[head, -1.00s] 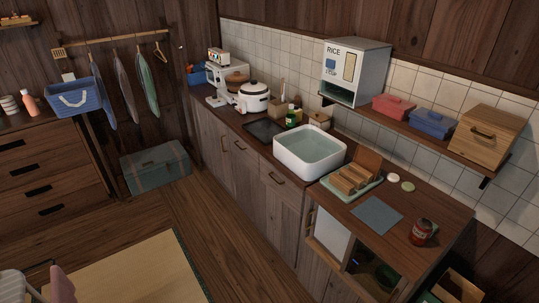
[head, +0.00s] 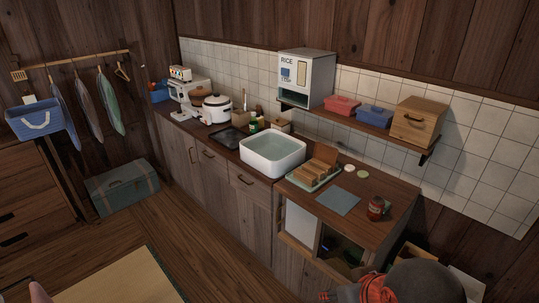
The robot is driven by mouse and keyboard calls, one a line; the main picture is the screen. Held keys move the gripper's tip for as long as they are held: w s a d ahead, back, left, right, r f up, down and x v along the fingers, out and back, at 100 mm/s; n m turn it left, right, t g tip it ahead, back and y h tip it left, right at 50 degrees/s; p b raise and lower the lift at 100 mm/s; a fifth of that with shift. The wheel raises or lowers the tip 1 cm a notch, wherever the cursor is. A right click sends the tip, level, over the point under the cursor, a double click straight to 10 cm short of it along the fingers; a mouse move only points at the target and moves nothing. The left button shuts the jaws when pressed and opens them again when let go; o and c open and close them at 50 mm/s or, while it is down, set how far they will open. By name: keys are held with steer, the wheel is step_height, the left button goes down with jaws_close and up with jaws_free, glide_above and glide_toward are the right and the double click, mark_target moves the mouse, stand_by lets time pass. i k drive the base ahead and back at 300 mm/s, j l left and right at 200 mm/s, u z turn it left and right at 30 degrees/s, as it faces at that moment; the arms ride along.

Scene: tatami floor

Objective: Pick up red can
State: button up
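The red can (head: 377,209) stands upright on the right part of the wooden counter (head: 400,200), close to its front right edge. A dark rounded part with an orange-red piece shows at the bottom right and looks like my own arm. My gripper's fingers do not show in the head view, so I cannot see whether they hold anything.
A blue-grey mat (head: 338,201) lies left of the can. A green tray (head: 312,178) with wooden pieces and a white basin (head: 272,155) stand further left. A shelf (head: 352,120) with boxes hangs above. An open cupboard compartment is below the counter.

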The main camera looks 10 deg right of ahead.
mark_target(376, 204)
steer(key=i+l+z, duration=0.15)
steer(key=i+z, duration=0.2)
steer(key=i, duration=0.35)
steer(key=i+z, duration=0.3)
steer(key=i, duration=0.35)
steer(key=z, duration=0.55)
